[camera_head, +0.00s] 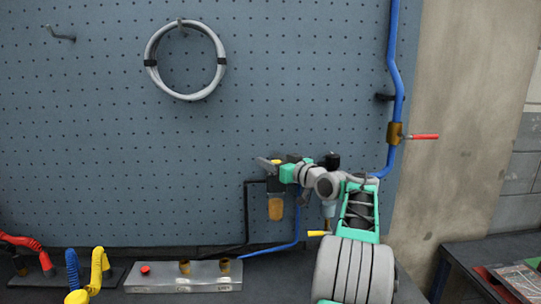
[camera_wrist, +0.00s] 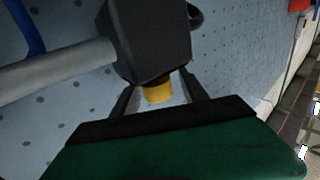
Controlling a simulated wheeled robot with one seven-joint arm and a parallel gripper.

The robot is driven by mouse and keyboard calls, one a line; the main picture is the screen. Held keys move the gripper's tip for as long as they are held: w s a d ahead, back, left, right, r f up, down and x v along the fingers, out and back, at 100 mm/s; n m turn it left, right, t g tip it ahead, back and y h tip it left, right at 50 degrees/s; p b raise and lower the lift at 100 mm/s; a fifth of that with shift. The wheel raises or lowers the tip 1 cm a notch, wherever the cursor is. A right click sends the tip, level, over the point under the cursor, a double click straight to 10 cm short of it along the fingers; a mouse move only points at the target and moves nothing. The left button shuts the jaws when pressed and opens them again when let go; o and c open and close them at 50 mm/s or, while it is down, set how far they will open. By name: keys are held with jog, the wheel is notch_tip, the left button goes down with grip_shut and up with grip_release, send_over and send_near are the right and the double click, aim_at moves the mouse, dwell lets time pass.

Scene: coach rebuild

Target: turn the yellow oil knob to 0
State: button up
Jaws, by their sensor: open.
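The yellow oil knob (camera_wrist: 159,92) shows in the wrist view as a short yellow cylinder on a brass stem under a dark block (camera_wrist: 150,38). My gripper (camera_wrist: 160,100) is open, with one finger on each side of the knob. I cannot tell whether either finger touches it. In the head view my gripper (camera_head: 270,162) is at the unit on the pegboard, above an amber bowl (camera_head: 275,209). My gripper and arm hide much of the unit there. No dial marks are readable, so the knob's setting cannot be told.
A grey pipe (camera_wrist: 60,70) joins the dark block. On the right, a blue pipe (camera_head: 395,65) carries a brass valve with a red lever (camera_head: 424,137). A metal block with a red button (camera_head: 145,269) and coiled hoses (camera_head: 97,268) are on the bench. A cable coil (camera_head: 153,52) hangs above.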

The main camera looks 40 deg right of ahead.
jog(key=shift+w, duration=0.45)
grip_shut()
dwell(0.3)
